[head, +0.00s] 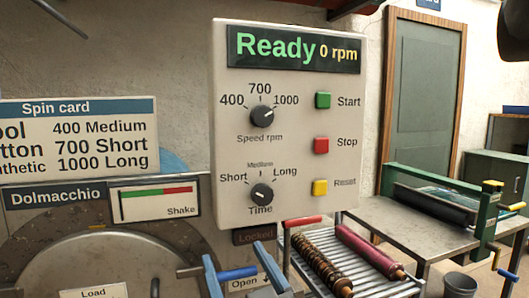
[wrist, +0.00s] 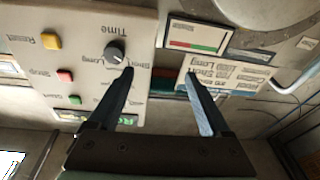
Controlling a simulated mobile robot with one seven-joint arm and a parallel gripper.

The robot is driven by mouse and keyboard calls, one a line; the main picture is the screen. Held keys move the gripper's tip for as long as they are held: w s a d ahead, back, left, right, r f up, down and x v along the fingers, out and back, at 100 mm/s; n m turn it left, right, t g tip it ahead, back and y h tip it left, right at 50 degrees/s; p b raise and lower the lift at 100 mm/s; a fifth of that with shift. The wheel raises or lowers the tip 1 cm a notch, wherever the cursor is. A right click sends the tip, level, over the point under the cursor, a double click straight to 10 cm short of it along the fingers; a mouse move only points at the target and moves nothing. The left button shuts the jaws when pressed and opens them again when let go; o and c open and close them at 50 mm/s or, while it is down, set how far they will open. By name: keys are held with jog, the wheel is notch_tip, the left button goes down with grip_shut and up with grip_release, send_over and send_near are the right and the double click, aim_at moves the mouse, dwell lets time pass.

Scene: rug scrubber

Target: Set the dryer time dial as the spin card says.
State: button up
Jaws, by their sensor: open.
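The time dial (head: 262,194) is a dark round knob low on the pale control panel, with Short at its upper left, Medium above and Long at its upper right. Its pointer direction is hard to tell. It also shows upside down in the wrist view (wrist: 115,52). The spin card (head: 78,138), partly cut off at the left, reads 400 Medium, 700 Short and 1000 Long; the row names are clipped. My gripper (head: 234,252) is open and empty, its blue fingers below the dial in the head view. In the wrist view the gripper (wrist: 161,72) is beside the dial, apart from it.
The speed dial (head: 262,116) sits above the time dial and appears turned towards 1000. Green Start, red Stop and yellow Reset (head: 320,187) buttons line the panel's right. The display (head: 293,48) reads Ready 0 rpm. A roller rack (head: 340,258) stands at lower right.

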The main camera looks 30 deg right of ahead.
jog(key=m+g+h+p, duration=0.1)
jog(key=m+g+p, duration=0.1)
jog(key=p, duration=0.9)
send_near(264, 197)
jog(key=s+a, duration=0.2)
jog(key=s, duration=0.1)
jog(key=d+p, duration=0.1)
jog(key=p+x, duration=0.2)
jog(key=x, duration=1)
jog(key=shift+w+d+f+p, duration=0.15)
jog(key=shift+w+p, duration=0.1)
jog(key=shift+p, duration=0.15)
grip_shut()
